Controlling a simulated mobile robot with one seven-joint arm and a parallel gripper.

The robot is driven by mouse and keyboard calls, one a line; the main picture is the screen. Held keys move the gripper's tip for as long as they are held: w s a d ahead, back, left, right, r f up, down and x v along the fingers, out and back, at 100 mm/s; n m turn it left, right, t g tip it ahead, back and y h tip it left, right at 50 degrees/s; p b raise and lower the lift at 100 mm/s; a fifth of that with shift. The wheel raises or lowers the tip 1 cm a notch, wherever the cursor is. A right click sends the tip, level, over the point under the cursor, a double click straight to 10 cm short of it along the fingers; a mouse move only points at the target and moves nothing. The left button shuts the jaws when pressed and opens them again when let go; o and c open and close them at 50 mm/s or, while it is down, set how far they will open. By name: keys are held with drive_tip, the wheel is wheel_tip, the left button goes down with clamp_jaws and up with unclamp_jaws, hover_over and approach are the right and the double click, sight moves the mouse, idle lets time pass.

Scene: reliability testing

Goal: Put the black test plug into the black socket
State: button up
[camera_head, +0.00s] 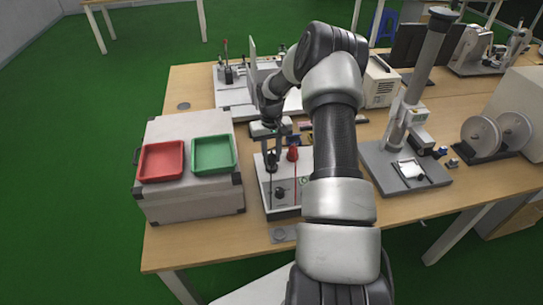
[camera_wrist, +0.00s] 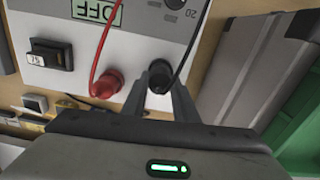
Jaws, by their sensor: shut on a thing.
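The black test plug (camera_wrist: 160,72) is between the fingertips of my gripper (camera_wrist: 164,86), which is shut on it, in the wrist view. A black cable runs from the plug toward the top of the picture. The plug is at the face of the white tester (camera_head: 266,196), beside the red plug (camera_wrist: 108,82) with its red cable. The black socket is hidden by the plug and fingers, so I cannot tell how deep the plug sits. In the head view my gripper (camera_head: 271,152) is over the tester, left of the red plug (camera_head: 293,154).
A grey case (camera_head: 190,205) bearing a red tray (camera_head: 161,161) and a green tray (camera_head: 213,155) stands close left of the tester. A stand with a grey column (camera_head: 415,90) is to the right. A black switch (camera_wrist: 50,55) is on the tester.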

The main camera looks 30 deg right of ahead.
drive_tip(key=shift+f+b, duration=0.5)
drive_tip(key=shift+f, duration=0.15)
drive_tip(key=o, duration=0.8)
drive_tip(key=shift+r+p, duration=2.8)
drive_tip(key=shift+r, duration=2.75)
drive_tip(key=shift+r, duration=0.1)
